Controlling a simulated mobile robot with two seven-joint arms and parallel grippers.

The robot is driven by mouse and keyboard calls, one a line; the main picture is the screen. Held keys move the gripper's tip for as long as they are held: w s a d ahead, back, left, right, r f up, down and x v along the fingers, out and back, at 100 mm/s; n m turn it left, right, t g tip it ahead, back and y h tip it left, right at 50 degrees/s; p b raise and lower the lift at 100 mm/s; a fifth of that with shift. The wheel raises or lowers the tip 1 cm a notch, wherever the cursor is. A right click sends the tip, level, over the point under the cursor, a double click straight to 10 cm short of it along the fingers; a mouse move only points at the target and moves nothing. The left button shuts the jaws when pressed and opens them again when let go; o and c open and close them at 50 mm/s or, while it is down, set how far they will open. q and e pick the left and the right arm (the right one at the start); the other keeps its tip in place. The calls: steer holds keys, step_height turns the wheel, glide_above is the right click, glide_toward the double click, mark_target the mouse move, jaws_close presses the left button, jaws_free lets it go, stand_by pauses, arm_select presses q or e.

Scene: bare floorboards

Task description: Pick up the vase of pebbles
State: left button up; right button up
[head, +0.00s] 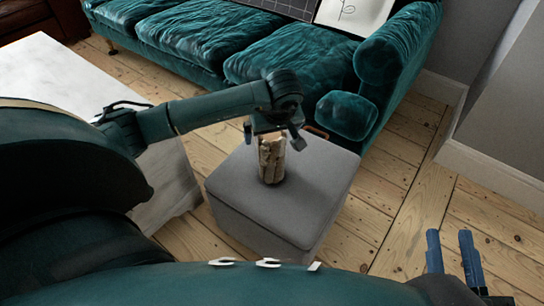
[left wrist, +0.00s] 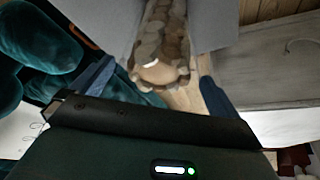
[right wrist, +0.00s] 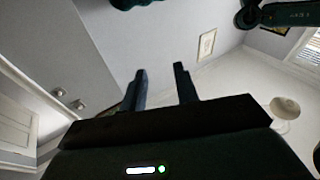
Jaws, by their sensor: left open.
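The vase of pebbles (head: 271,160) is a clear upright cylinder filled with tan and brown stones, standing on a grey ottoman (head: 315,186). My left gripper (head: 272,135) is at the top of the vase, with its fingers apart. In the left wrist view the vase (left wrist: 164,45) lies between the two spread fingers (left wrist: 150,82); whether either finger touches it I cannot tell. My right gripper (head: 452,240) is low at the right of the head view, away from the vase. In the right wrist view its fingers (right wrist: 160,85) are apart with nothing between them.
A teal velvet sofa (head: 270,55) stands right behind the ottoman. A white marble-like table (head: 60,75) is to the left, partly hidden by my arm. Bare floorboards (head: 395,205) lie open to the right, up to a white skirting board (head: 490,170).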

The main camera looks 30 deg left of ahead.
arm_select(q)
steer(key=x, duration=0.3)
steer(key=shift+b, duration=0.4)
steer(key=shift+c, duration=0.2)
steer(key=c, duration=1.8)
steer(key=shift+w+r, duration=0.15)
steer(key=shift+c, duration=0.6)
